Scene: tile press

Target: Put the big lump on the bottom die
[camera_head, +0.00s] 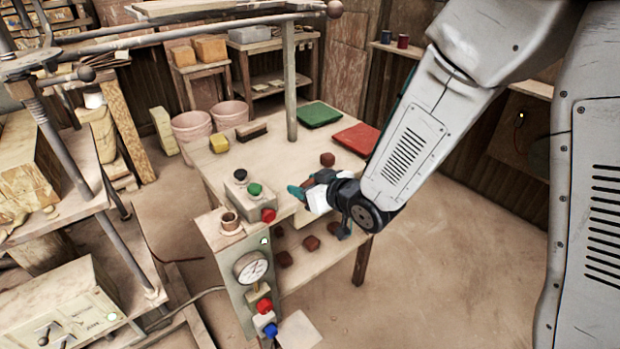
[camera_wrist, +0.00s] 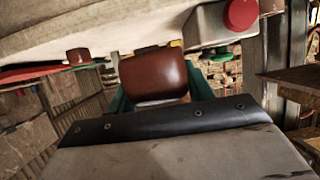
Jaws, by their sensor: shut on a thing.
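My gripper (camera_head: 308,188) is shut on the big lump, above the front right part of the worktable. In the wrist view the big lump (camera_wrist: 153,74) is a smooth reddish-brown block between the teal fingers of my gripper (camera_wrist: 158,88). In the head view the lump is mostly hidden by the gripper. A smaller brown lump (camera_head: 327,159) sits on the tabletop behind the gripper; a brown lump (camera_wrist: 79,56) also shows in the wrist view. I cannot clearly make out the bottom die.
The worktable (camera_head: 290,150) carries green (camera_head: 319,114) and red (camera_head: 358,139) trays, a yellow sponge-like block (camera_head: 219,143) and a button box (camera_head: 247,200). Several dark red lumps (camera_head: 311,243) lie on its lower shelf. A gauge panel (camera_head: 251,267) stands in front. Press-like bars (camera_head: 85,190) fill the left.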

